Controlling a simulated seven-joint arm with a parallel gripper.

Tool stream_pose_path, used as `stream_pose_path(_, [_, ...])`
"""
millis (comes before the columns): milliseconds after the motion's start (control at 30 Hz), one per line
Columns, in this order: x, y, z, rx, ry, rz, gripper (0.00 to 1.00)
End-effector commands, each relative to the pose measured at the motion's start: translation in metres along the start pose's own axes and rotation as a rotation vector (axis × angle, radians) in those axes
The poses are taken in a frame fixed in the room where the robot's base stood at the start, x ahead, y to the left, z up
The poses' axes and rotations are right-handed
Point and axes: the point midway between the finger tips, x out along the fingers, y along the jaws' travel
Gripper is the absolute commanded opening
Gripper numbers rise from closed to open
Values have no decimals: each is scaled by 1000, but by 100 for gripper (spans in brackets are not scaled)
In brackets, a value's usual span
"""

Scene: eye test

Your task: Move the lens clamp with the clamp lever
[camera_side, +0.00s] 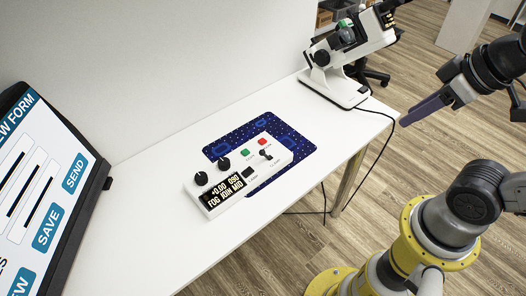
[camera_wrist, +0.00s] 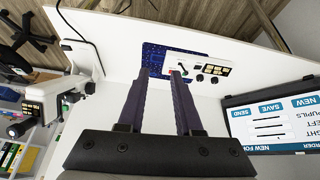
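A white lens-measuring instrument (camera_side: 336,86) stands at the far right end of the table, with a small greenish part (camera_side: 345,33) on its head; it also shows at the left in the wrist view (camera_wrist: 42,102). I cannot make out the lens clamp there for certain. A white control box (camera_side: 214,209) has a small black lever (camera_side: 265,155) at its right end; the lever shows in the wrist view too (camera_wrist: 186,69). Which lever is the clamp lever is not clear. My gripper (camera_side: 408,121) is open and empty, apart from everything, off the table's right side; its two dark purple fingers (camera_wrist: 160,73) stand apart.
The control box sits partly on a dark blue patterned mat (camera_side: 299,147), with black knobs (camera_side: 224,163) and green and red buttons. A screen (camera_side: 45,190) stands at the table's left end. A black cable (camera_side: 380,115) hangs over the table edge. The white tabletop (camera_side: 150,235) is otherwise clear.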

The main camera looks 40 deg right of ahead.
Motion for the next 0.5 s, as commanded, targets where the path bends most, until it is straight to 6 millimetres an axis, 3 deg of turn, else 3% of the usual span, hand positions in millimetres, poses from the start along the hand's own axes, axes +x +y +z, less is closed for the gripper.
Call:
stream_pose_path(100, [-17, 10, -25, -125, 12, 36, 33])
stream_pose_path(233, [-22, 16, -60, -281, -34, 58, 33])
stream_pose_path(367, [-17, 17, -96, -432, -93, 67, 33])
stream_pose_path(500, [3, 9, -140, -613, -175, 66, 33])
